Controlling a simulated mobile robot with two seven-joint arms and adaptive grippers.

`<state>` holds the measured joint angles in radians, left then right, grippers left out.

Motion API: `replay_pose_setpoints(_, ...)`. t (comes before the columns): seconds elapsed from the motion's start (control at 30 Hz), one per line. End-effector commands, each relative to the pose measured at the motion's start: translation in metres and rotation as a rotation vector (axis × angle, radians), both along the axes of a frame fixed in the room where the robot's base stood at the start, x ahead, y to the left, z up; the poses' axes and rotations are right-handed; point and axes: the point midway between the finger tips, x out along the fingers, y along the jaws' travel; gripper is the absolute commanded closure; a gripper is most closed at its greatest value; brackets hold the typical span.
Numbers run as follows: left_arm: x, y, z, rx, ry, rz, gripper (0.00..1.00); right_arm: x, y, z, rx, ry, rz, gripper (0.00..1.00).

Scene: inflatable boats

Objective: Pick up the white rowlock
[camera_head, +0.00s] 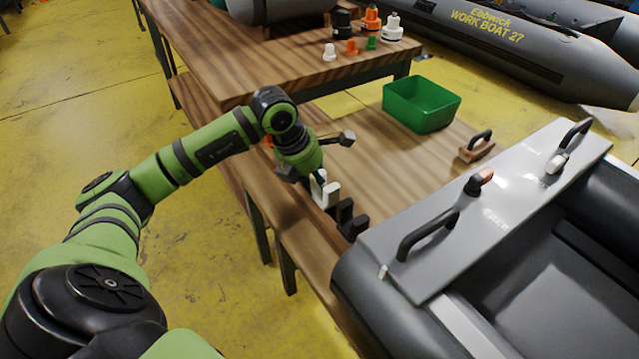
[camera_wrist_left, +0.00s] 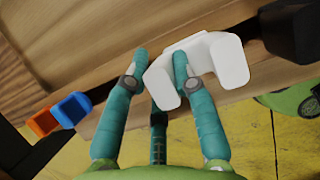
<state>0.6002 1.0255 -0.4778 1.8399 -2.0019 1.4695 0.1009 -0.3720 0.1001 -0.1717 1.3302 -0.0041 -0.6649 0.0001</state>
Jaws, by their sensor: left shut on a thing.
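The white rowlock (camera_head: 327,193) is a U-shaped piece near the left edge of the lower wooden bench. My left gripper (camera_head: 314,178) is at it, reaching down from the left. The rest of the rowlock sticks out to the right of the fingers. Whether it still touches the bench I cannot tell. My right gripper is not in view.
Black rowlocks (camera_head: 350,221) stand just beside the white one. Orange (camera_wrist_left: 42,122) and blue (camera_wrist_left: 71,108) rowlocks sit to the left in the wrist view. A green bin (camera_head: 421,106) stands on the bench. A grey boat with a grey board (camera_head: 485,215) lies at right.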

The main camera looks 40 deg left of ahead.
Motion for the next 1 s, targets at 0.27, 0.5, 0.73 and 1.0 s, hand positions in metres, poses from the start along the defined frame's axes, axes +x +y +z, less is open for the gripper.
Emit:
replay_pose_setpoints(0.27, 0.001, 0.000, 0.034, 0.001, -0.006, 0.000, 1.00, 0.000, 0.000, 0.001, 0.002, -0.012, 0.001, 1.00)
replay_pose_setpoints(0.5, 0.008, -0.038, 0.063, -0.003, -0.006, -0.006, 1.00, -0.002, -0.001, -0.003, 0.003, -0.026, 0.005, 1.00)
replay_pose_setpoints(0.73, 0.016, -0.078, 0.087, -0.003, -0.005, -0.004, 1.00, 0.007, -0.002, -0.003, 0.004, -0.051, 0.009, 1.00)
replay_pose_setpoints(1.0, 0.022, -0.109, 0.106, -0.002, -0.004, -0.002, 1.00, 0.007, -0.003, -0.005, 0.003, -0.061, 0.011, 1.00)
